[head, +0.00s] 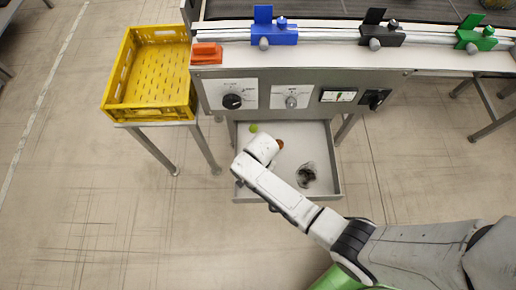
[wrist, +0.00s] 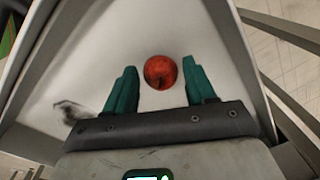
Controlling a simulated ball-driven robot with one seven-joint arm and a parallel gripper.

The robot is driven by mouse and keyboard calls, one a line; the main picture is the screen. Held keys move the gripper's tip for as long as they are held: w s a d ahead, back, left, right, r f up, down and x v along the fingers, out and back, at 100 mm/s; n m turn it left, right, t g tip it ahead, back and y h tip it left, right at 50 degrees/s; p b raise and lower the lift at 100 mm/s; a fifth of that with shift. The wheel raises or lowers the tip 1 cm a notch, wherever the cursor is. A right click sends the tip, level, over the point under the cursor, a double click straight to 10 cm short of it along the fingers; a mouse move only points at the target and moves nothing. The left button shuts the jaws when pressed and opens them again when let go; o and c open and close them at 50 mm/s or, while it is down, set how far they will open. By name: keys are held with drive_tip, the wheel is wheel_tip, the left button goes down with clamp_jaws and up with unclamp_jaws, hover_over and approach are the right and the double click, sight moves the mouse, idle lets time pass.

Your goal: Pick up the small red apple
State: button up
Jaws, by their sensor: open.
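The small red apple (wrist: 160,72) lies on the pale floor of an open drawer, seen in the wrist view just beyond and between my fingertips. In the head view only a bit of the apple (head: 280,144) shows beside my wrist. My gripper (wrist: 160,82) is open, with one green finger on each side of the apple's near part and a gap to each. I cannot tell how far above the drawer floor the fingertips are. In the head view my arm hides the gripper. The drawer (head: 325,150) is pulled out below the conveyor's control panel.
A yellow-green ball-like item (head: 253,128) lies at the drawer's back left. A dark item (head: 307,174) lies at its right. Drawer walls surround the apple. A yellow crate (head: 185,112) stands on a stand at left. The control panel (head: 390,81) is above the drawer.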

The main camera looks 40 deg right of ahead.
drive_tip(key=shift+f, duration=0.65)
drive_tip(key=shift+c, duration=0.4)
drive_tip(key=c, duration=0.7)
drive_tip(key=shift+r, duration=0.1)
